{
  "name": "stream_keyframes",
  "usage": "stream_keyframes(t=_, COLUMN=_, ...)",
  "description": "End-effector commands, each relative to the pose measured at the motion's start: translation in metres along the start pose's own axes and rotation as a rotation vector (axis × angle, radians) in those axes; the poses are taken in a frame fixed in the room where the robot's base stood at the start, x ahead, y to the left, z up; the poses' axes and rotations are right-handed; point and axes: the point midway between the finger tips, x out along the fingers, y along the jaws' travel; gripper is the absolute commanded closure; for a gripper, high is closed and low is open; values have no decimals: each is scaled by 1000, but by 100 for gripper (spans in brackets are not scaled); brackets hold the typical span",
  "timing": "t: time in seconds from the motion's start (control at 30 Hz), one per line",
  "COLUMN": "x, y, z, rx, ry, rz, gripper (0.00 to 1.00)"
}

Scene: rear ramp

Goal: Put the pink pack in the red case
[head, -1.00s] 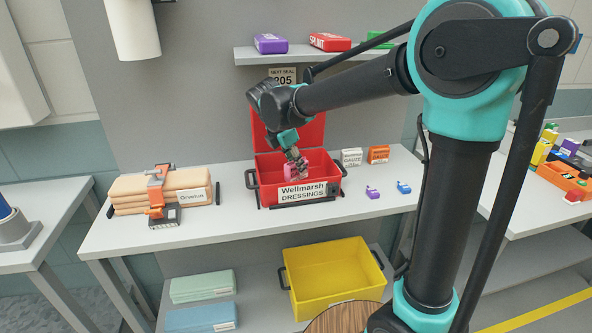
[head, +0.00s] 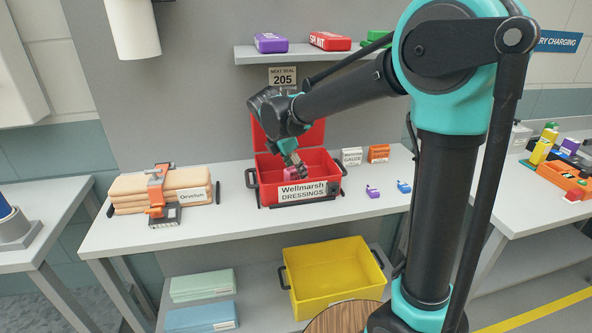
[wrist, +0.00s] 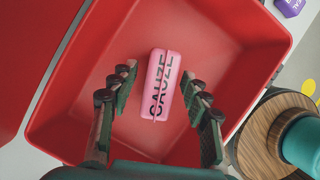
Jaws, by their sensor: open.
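The red case (head: 322,163) stands open on the bench, its lid raised at the back and a "Wellmarsh DRESSINGS" label on its front. The pink pack (wrist: 161,84), marked "GAUZE", is inside the case; it also shows in the head view (head: 291,174), partly hidden by my gripper and the front wall. My gripper (wrist: 160,95) is open inside the case, with one finger on each side of the pack. Gaps show between the fingers and the pack in the wrist view. The pack appears to lie on the case floor, away from the walls.
White and orange boxes (head: 378,153) and small purple and blue seals (head: 373,192) are right of the case. A strapped stack of tan packs (head: 185,180) is at left. A yellow crate (head: 335,280) sits on the lower shelf. A shelf (head: 300,53) overhangs behind.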

Motion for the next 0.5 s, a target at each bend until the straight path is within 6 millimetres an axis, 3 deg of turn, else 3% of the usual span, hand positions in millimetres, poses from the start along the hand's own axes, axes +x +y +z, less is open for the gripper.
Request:
stream_keyframes(t=0.17, x=-8, y=0, z=1, rx=-1, ry=0, rz=0, gripper=53)
stream_keyframes(t=0.5, x=-74, y=0, z=1, rx=-2, ry=0, rz=0, gripper=53)
